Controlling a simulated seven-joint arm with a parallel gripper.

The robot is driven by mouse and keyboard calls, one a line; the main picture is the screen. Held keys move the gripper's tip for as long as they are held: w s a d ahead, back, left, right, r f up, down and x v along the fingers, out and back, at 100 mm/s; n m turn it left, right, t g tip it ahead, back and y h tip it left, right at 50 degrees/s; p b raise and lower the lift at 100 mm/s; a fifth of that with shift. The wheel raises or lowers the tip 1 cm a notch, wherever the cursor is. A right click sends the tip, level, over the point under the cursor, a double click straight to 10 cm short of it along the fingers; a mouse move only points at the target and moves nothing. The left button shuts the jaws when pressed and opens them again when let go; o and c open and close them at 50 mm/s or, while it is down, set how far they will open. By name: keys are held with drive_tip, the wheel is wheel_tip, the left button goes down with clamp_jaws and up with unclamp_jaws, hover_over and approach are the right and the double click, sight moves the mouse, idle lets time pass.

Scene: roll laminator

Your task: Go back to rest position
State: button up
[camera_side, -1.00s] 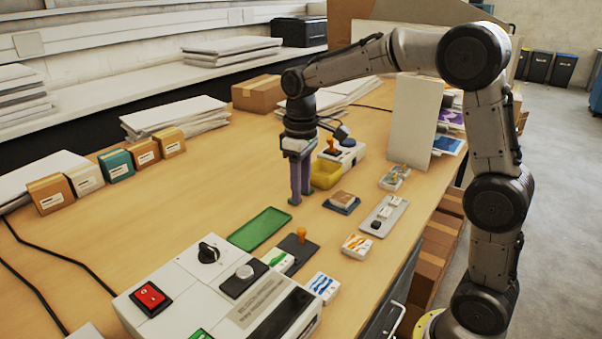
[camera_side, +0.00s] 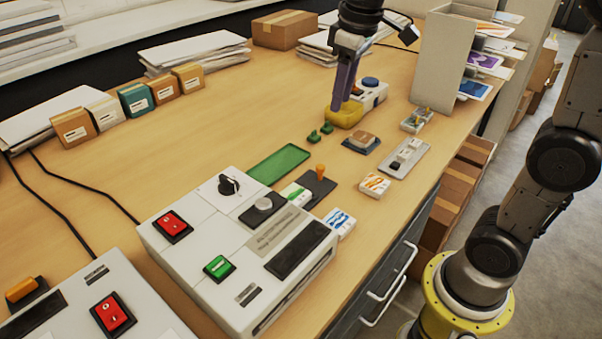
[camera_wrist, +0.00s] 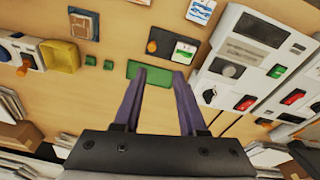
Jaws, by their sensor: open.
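My gripper (camera_side: 345,100) hangs over the table with its purple fingers pointing down. In the side view its tips overlap the yellow bin (camera_side: 343,117); I cannot tell the exact height. In the wrist view the fingers (camera_wrist: 157,74) are apart with nothing between them. Beyond them lies the green tray (camera_wrist: 152,70), flat and empty; it also shows in the side view (camera_side: 279,163). Two small green pieces (camera_side: 314,138) stand on the table between the tray and the yellow bin, apart from my fingers.
The white laminator (camera_side: 205,225) with knob and red and green switches is at the front. A dark pad with an orange knob (camera_side: 320,170), card stacks (camera_side: 373,184) and a grey tray (camera_side: 405,160) lie right. Small boxes (camera_side: 137,99) line the left. The table's middle left is clear.

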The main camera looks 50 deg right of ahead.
drive_tip(key=s+a+t, duration=0.2)
drive_tip(key=s+t, duration=0.1)
drive_tip(key=s, duration=0.9)
drive_tip(key=s+f+m, duration=0.2)
drive_tip(key=s+f, duration=0.3)
drive_tip(key=f, duration=0.1)
drive_tip(key=shift+f+t, duration=0.4)
